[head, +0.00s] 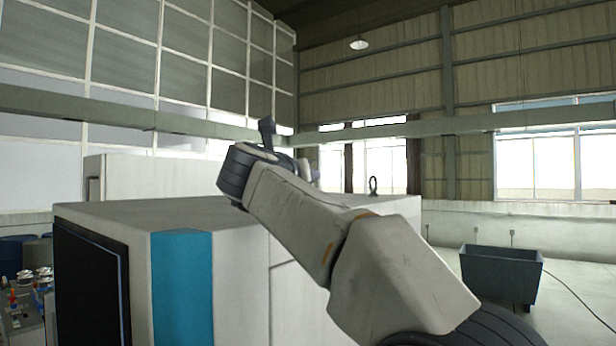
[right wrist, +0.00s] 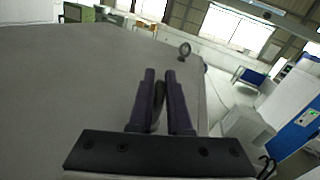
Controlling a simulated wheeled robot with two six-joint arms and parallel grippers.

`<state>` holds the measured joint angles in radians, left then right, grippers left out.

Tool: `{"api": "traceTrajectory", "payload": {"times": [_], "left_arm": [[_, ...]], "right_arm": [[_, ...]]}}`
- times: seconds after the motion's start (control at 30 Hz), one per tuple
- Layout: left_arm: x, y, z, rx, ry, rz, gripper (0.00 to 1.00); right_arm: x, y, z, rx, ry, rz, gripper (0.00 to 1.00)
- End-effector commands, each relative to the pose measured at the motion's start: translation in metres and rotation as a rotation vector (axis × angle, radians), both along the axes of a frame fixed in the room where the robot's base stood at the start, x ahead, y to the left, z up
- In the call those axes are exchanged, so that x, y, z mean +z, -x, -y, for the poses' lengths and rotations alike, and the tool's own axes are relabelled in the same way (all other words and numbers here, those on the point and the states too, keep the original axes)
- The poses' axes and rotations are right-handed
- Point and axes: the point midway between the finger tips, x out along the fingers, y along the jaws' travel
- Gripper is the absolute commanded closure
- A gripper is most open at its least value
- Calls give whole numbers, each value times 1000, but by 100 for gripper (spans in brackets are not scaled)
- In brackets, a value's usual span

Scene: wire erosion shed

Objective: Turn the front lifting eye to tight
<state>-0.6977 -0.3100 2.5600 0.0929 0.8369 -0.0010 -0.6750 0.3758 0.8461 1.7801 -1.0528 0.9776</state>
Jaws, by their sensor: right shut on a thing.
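My right gripper (right wrist: 161,76) is shut on a dark lifting eye (right wrist: 159,92), which shows in part between the two purple-dark fingers in the right wrist view. How far the eye is turned, and its base, cannot be seen. In the head view my right arm reaches in from the lower right over the white machine (head: 130,212) and hides the fingers and the held eye. My left gripper is not in view.
The machine's flat top (right wrist: 70,90) is clear around the gripper. A teal panel (head: 182,285) and a dark screen (head: 90,280) are on its sides. A grey bin (head: 502,274) stands on the floor at right. A cluttered table (head: 25,300) is at lower left.

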Motion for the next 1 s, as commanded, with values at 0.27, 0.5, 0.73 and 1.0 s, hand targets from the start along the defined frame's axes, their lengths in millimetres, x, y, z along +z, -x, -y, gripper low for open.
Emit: {"api": "traceTrajectory", "payload": {"times": [0.27, 0.5, 0.73, 1.0], "left_arm": [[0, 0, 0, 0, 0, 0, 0], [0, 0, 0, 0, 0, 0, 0], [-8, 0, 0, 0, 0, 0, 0], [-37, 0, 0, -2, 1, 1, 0]], "right_arm": [[2, 0, 2, -3, 2, 3, 69], [1, 0, 1, -1, 2, 2, 56], [-2, 10, -3, 2, 1, 3, 56], [-4, 59, -21, 6, -1, 4, 56]]}}
